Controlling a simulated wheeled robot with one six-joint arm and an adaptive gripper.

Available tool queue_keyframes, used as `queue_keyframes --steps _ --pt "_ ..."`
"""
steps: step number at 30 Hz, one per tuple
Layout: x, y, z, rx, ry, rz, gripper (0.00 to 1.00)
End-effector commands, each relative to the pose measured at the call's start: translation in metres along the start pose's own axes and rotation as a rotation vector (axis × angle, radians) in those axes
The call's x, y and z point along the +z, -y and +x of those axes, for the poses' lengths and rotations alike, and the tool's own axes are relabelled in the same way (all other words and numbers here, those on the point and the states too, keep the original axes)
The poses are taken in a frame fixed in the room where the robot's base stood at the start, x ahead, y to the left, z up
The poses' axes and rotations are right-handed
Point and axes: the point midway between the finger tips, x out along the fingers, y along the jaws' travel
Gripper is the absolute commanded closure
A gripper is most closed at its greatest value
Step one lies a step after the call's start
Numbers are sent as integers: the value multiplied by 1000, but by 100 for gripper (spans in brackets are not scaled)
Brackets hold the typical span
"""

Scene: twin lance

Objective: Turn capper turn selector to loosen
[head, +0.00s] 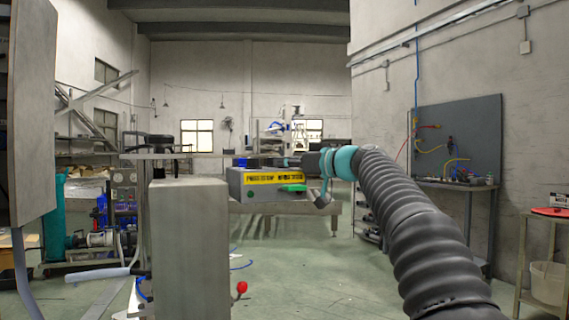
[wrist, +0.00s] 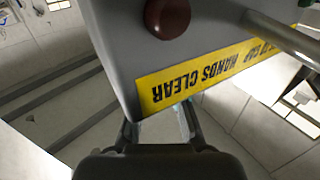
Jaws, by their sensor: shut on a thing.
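The capper is a grey box (head: 235,183) with a yellow warning label in the middle of the head view. In the wrist view the grey capper body (wrist: 115,45) fills the upper middle, with a yellow label reading "HANDS CLEAR". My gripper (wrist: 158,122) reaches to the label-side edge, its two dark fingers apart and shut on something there. It seems to be the turn selector, but the box edge and gripper hide it, and its setting cannot be read. In the head view my gripper (head: 312,170) is at the capper's right end.
A dark red round button (wrist: 167,15) sits on the capper body, and a metal rod (wrist: 280,35) runs beside it. A bright green piece (head: 293,188) is at the capper's front. A grey cabinet (head: 188,245) stands at front left. The floor at centre is mostly clear.

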Motion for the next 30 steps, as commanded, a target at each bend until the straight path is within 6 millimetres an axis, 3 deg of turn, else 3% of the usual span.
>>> queue_keyframes --steps 16,30 --pt "1 2 1 342 4 2 100" --pt "0 1 0 394 -1 0 100"
